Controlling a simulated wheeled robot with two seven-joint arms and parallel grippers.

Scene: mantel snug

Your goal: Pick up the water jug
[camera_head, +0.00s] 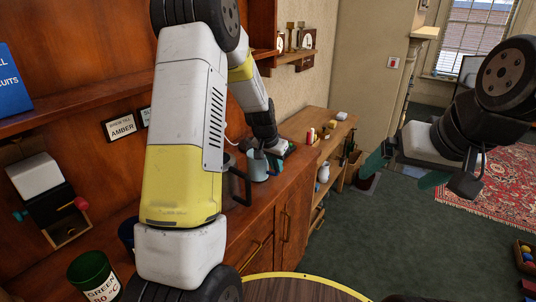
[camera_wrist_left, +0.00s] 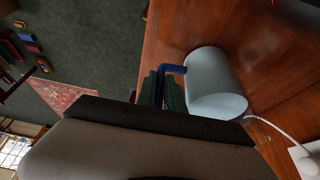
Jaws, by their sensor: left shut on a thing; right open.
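The water jug is pale blue with a darker blue handle; in the head view the jug (camera_head: 259,167) is upright at the wooden counter, partly hidden by my left arm. In the left wrist view the jug (camera_wrist_left: 217,84) shows beside the green fingers. My left gripper (camera_wrist_left: 162,90) is shut on its handle (camera_wrist_left: 174,69). In the head view my left gripper (camera_head: 276,152) is small and partly covered. I cannot tell whether the jug touches the counter. My right gripper (camera_head: 403,167) is open and empty, out over the green floor, away from the counter.
A dark-handled grey vessel (camera_head: 238,186) stands close to the jug, nearer me. A green tin (camera_head: 93,276) is at lower left. Small items (camera_head: 311,135) stand further along the counter. A round table edge (camera_head: 300,277) is in front. A white cord (camera_wrist_left: 268,124) runs near the jug.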

